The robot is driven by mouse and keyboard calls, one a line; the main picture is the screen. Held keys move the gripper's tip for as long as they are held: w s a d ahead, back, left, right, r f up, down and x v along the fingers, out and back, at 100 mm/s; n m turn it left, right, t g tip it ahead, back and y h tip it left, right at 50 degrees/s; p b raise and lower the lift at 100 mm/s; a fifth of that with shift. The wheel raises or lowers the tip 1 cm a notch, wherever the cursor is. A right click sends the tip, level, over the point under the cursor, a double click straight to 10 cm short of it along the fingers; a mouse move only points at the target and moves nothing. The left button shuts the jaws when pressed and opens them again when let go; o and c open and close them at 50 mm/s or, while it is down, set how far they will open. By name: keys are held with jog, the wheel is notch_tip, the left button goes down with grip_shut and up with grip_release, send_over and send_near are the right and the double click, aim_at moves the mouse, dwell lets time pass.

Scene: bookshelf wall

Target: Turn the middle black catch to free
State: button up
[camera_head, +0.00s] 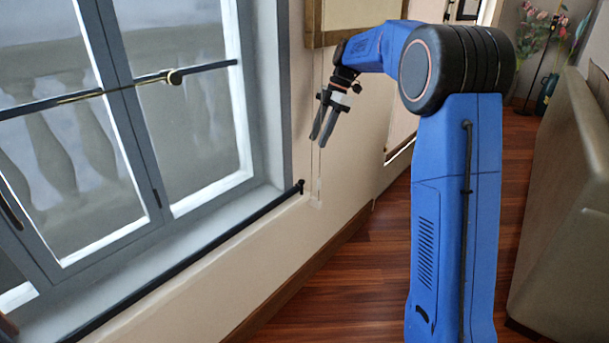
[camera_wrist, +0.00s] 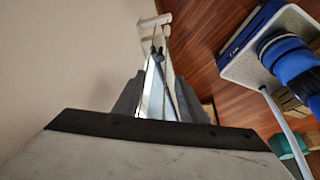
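No black catch can be made out with certainty in either view. My gripper (camera_head: 321,139) hangs in front of the pale wall, right of the window, with its fingers pointing down. In the wrist view my gripper (camera_wrist: 160,82) shows two grey fingers with a gap between them, and I see no grasped object. A light strip and a thin dark line show in that gap; whether they touch the fingers I cannot tell.
A dark rail (camera_head: 215,243) runs along the sill. A sofa-like brown piece (camera_head: 560,200) stands at right. Wooden floor (camera_head: 345,285) is clear between wall and my arm.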

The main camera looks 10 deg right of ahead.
aim_at(302, 180)
jog(key=x, duration=1.4)
jog(key=shift+a+f, duration=0.1)
jog(key=shift+f, duration=0.2)
grip_shut()
